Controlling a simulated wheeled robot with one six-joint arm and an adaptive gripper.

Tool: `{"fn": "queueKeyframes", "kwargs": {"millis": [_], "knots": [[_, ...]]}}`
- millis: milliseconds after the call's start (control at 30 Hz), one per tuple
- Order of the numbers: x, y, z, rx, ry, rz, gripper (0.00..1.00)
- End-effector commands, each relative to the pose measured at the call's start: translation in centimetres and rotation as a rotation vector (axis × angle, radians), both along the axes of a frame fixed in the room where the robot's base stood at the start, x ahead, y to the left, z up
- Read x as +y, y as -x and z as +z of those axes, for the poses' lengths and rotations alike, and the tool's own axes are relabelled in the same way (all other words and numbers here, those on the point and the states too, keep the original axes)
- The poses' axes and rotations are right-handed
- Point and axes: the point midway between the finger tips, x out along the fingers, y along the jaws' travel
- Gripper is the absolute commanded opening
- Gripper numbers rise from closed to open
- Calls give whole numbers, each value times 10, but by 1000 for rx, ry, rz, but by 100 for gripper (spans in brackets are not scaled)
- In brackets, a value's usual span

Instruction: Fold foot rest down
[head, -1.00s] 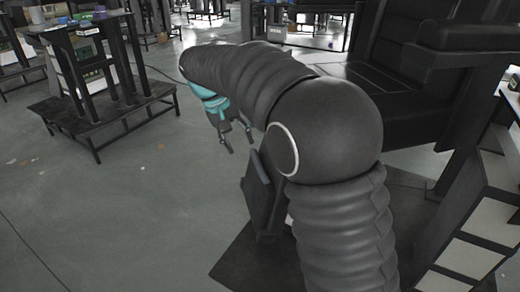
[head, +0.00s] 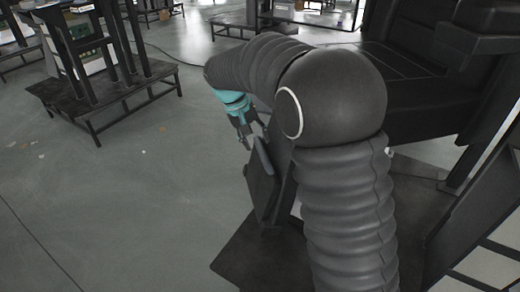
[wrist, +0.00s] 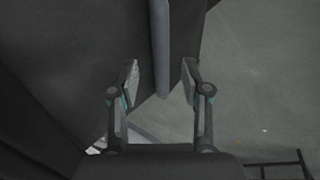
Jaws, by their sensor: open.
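The foot rest (head: 262,180) is a dark, flat panel standing steeply on edge in front of the black seat (head: 395,85), in the middle of the head view. My gripper (head: 256,143) is at its upper edge, partly covered by my own arm. In the wrist view the fingers of my gripper (wrist: 161,82) are spread apart. The foot rest's thin edge (wrist: 161,45) shows as a grey bar running down between the fingertips, with a gap on each side. I cannot tell from the head view whether a finger touches the panel.
A dark base plate (head: 240,258) lies on the floor below the foot rest. A table with black posts (head: 100,100) stands at the upper left. Grey floor (head: 130,200) to the left is open. A white-panelled dark frame (head: 490,262) stands at the lower right.

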Motion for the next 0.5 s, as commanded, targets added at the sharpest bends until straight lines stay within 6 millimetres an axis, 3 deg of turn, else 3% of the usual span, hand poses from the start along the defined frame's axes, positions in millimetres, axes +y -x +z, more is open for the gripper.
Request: {"fn": "queueKeyframes", "kwargs": {"millis": [200, 500], "knots": [[-10, -2, -30, 3, 2, 2, 48], [-13, -2, -41, 0, 0, 4, 48]]}}
